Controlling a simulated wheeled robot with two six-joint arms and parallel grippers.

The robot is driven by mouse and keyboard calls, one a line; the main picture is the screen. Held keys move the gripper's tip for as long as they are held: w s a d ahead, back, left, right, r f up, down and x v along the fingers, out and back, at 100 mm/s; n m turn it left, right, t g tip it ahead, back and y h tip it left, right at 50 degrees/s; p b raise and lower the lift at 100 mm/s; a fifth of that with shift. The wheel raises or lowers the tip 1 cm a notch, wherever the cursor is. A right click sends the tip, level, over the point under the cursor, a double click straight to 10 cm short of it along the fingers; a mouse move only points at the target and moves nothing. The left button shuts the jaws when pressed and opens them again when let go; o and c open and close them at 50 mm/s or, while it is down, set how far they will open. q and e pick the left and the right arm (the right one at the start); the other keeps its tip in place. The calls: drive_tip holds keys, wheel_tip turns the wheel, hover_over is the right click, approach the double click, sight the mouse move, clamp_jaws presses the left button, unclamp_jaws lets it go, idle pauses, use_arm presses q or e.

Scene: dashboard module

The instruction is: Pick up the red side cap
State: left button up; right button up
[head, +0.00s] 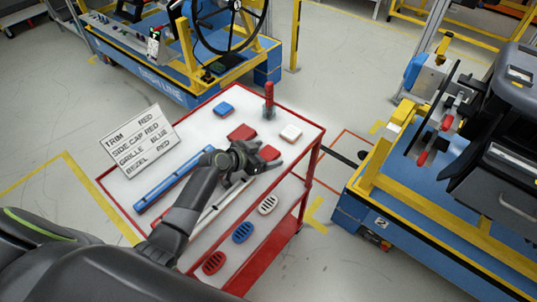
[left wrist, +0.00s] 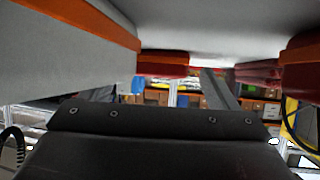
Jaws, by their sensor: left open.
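On the white-topped cart (head: 205,120) lie small flat blocks that look like caps: a blue one (head: 224,108), a red one (head: 242,132) and a white one (head: 290,132). Another red piece (head: 269,153) shows right at my left gripper's fingers; which red piece is the side cap I cannot tell for sure. My left gripper (head: 268,159) is open, low over the cart top, on the near right side of the red block. In the left wrist view, red pieces (left wrist: 162,65) show beyond the dark gripper body; contact is not clear. My right gripper is not in view.
A blue bar (head: 174,181) and a pale bar (head: 222,201) lie along the cart, partly under my arm. White (head: 268,204), blue (head: 242,232) and red (head: 214,262) slotted ovals lie in front. A red upright piece (head: 268,93) and a lettered sign (head: 140,142) stand nearby.

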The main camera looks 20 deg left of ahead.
use_arm(q)
drive_tip(key=c, duration=1.2)
